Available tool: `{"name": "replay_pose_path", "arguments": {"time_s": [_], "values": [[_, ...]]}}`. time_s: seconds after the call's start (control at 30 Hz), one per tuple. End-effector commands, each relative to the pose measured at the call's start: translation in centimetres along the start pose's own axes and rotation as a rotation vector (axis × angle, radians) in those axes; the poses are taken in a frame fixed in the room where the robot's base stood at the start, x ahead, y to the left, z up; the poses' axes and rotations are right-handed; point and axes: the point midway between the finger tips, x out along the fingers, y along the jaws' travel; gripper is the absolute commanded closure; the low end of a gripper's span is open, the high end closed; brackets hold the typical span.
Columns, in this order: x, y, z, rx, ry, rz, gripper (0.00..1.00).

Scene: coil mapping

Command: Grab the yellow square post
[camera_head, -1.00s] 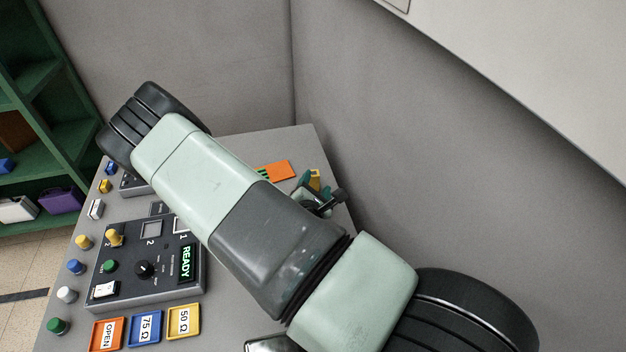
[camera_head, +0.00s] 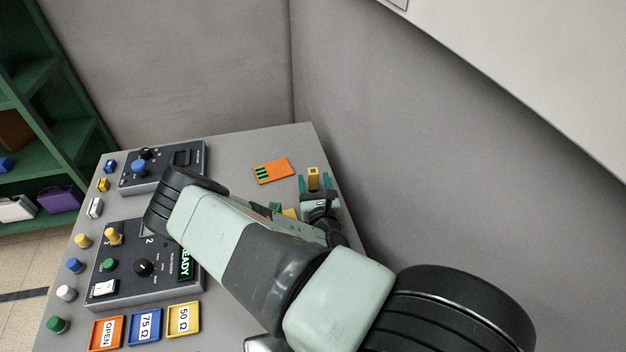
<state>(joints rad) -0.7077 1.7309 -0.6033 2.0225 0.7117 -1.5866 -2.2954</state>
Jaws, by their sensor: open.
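A yellow square post (camera_head: 313,179) stands near the right edge of the grey table. My gripper (camera_head: 314,185) is open, with one teal fingertip on each side of the post in the picture. Whether the fingers touch the post, or how deep it sits between them, I cannot tell. The lower part of the post is hidden by the gripper body. Another yellow piece (camera_head: 291,213) and a green piece (camera_head: 275,207) show partly behind my arm.
An orange card (camera_head: 272,171) with green bars lies left of the gripper. Two dark control panels (camera_head: 128,291) (camera_head: 190,183) stand on the left. Orange, blue and yellow trays (camera_head: 183,332) lie in front. Several coloured knobs line the left edge. A grey wall rises behind.

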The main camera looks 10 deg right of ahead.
Motion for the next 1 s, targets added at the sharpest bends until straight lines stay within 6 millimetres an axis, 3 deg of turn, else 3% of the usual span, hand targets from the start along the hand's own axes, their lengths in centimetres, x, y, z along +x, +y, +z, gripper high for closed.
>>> {"name": "replay_pose_path", "arguments": {"time_s": [0.3, 0.57, 0.93, 1.0], "values": [[4.3, -0.1, -0.1, 0.002, -0.002, -0.001, 0.4], [4.6, 0.0, -0.1, 0.001, -0.001, 0.0, 0.4], [4.6, 0.0, -0.1, 0.001, -0.001, 0.0, 0.96], [4.6, 0.0, -0.1, 0.001, -0.001, 0.0, 0.99]]}}
